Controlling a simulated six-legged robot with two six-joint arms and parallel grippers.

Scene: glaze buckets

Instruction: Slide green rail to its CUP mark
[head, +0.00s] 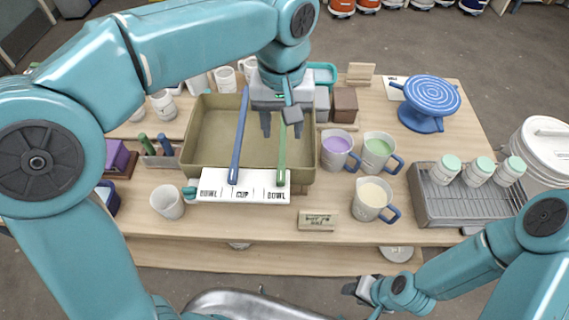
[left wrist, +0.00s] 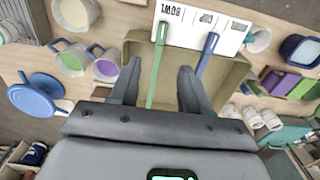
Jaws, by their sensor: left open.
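The green rail (head: 281,155) lies across the tan basin (head: 215,120), its near end by the right BOWL mark on the white label strip (head: 225,190). The CUP mark (head: 243,192) is mid-strip, with the blue rail's (head: 239,140) near end just left of it. My left gripper (head: 282,126) is open above the basin. In the left wrist view the green rail (left wrist: 157,65) runs between the spread fingers (left wrist: 160,85), not clamped; the blue rail (left wrist: 207,55) is outside them. My right gripper (head: 360,289) is low in front of the table; its jaws are unclear.
Pitchers of purple (head: 336,147), green (head: 378,152) and cream (head: 371,198) glaze stand right of the basin. A blue turntable (head: 430,97) and a grey rack (head: 440,200) with lidded jars are farther right. A white cup (head: 167,202) stands left of the strip.

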